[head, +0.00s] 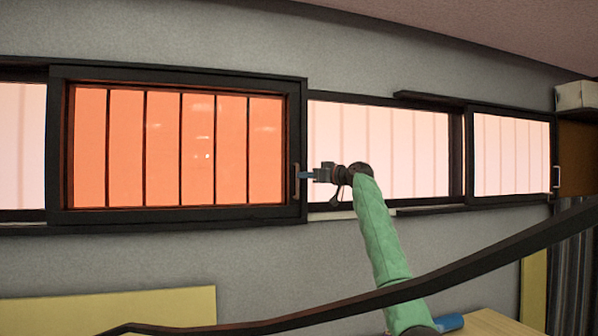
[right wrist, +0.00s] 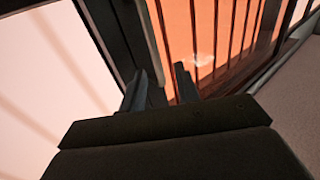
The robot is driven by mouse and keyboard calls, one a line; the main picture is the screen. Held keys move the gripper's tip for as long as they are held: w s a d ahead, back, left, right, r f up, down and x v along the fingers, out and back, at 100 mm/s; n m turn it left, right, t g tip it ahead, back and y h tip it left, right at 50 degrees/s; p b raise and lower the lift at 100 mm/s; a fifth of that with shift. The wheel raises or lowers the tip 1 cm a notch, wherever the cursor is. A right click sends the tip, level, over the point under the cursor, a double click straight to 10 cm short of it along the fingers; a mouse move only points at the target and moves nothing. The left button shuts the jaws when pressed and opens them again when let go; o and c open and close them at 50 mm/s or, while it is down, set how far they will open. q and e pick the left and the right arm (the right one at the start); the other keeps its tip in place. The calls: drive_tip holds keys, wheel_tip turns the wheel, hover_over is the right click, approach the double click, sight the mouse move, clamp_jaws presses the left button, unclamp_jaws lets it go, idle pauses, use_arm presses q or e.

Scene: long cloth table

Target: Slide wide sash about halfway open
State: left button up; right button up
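The wide sash (head: 180,214) is a dark-framed panel with an orange, barred pane at the left of the head view. It also shows in the right wrist view (right wrist: 215,35). A small upright handle (head: 296,181) sits on its right stile. My right gripper (head: 303,175) points left at this handle, with its fingertips beside it. In the right wrist view its two fingers (right wrist: 161,88) stand apart, close to the stile. I cannot tell whether they touch the handle. My left gripper is not in view.
A pale window opening (head: 390,150) lies right of the wide sash. A narrower dark-framed sash (head: 510,200) with its own handle (head: 556,177) is farther right. A dark curved bar (head: 400,289) crosses the lower foreground. A yellow panel (head: 110,308) is below the window.

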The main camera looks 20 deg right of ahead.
drive_tip(key=shift+p+x, duration=0.9)
drive_tip(key=shift+x, duration=0.85)
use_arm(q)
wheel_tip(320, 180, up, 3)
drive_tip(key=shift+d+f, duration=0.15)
use_arm(e)
drive_tip(key=shift+d+r, duration=0.1)
drive_tip(key=shift+d, duration=0.15)
clamp_jaws()
